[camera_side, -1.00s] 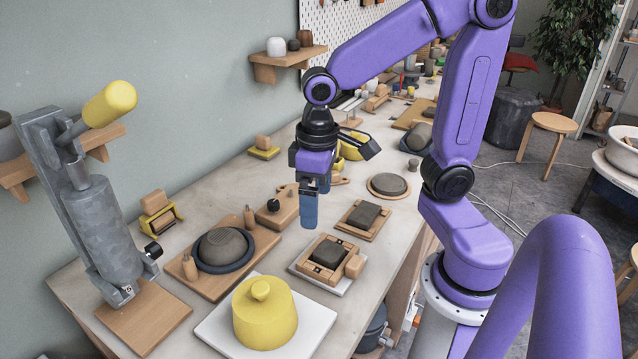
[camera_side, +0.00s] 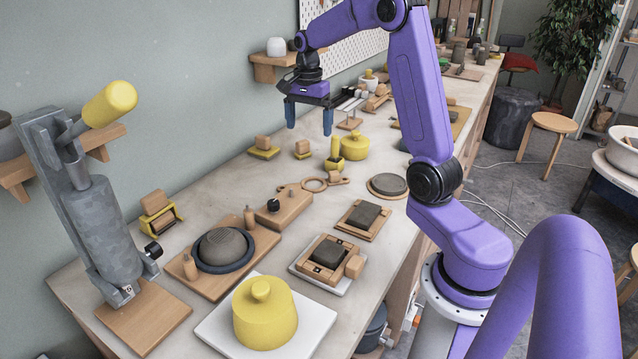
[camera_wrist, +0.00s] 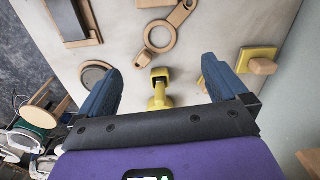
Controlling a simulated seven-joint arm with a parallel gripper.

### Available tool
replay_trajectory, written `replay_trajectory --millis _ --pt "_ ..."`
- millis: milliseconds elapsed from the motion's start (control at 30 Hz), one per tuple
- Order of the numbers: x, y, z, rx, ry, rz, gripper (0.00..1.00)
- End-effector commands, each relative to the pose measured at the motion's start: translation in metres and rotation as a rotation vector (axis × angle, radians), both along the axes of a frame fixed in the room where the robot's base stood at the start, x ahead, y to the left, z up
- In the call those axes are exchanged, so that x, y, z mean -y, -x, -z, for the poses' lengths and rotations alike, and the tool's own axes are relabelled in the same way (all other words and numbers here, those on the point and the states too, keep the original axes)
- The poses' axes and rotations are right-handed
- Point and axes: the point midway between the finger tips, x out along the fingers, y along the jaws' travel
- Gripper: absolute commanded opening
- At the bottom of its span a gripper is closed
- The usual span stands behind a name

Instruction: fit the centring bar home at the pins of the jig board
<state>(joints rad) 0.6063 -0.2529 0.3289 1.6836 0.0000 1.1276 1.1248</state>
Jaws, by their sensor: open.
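The centring bar, a flat wooden piece with a ring in its middle and an arm to each side (camera_side: 325,183), lies on the bench behind the jig board. In the wrist view the bar (camera_wrist: 171,32) lies ahead of the fingertips, with a hole visible at one end. The jig board (camera_side: 206,286) is wooden, with two upright pins, one at the left (camera_side: 190,268) and one at the back right (camera_side: 249,216). A grey clay disc in a dark ring (camera_side: 222,250) sits between them. My gripper (camera_side: 309,131) is open and empty, above the bench; both fingers show in the wrist view (camera_wrist: 162,68).
A small yellow holder (camera_wrist: 160,86) stands below my fingers in the wrist view. A yellow lidded pot (camera_side: 354,147) and yellow blocks with wooden knobs (camera_side: 264,147) are nearby. A wooden block with a black knob (camera_side: 284,208) stands between bar and jig board.

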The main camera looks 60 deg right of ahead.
Motion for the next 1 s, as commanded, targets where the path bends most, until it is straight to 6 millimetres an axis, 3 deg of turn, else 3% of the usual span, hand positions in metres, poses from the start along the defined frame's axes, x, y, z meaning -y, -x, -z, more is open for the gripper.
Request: replay_trajectory --millis 100,267,700,1000 --pt "0.016 0.000 0.001 -0.002 -0.001 0.075 1.00" --pt "0.021 0.001 0.012 -0.005 -0.002 0.099 1.00" --pt "0.020 0.002 0.093 -0.007 -0.002 0.095 1.00" --pt "0.020 0.001 0.123 -0.003 -0.001 0.094 1.00"
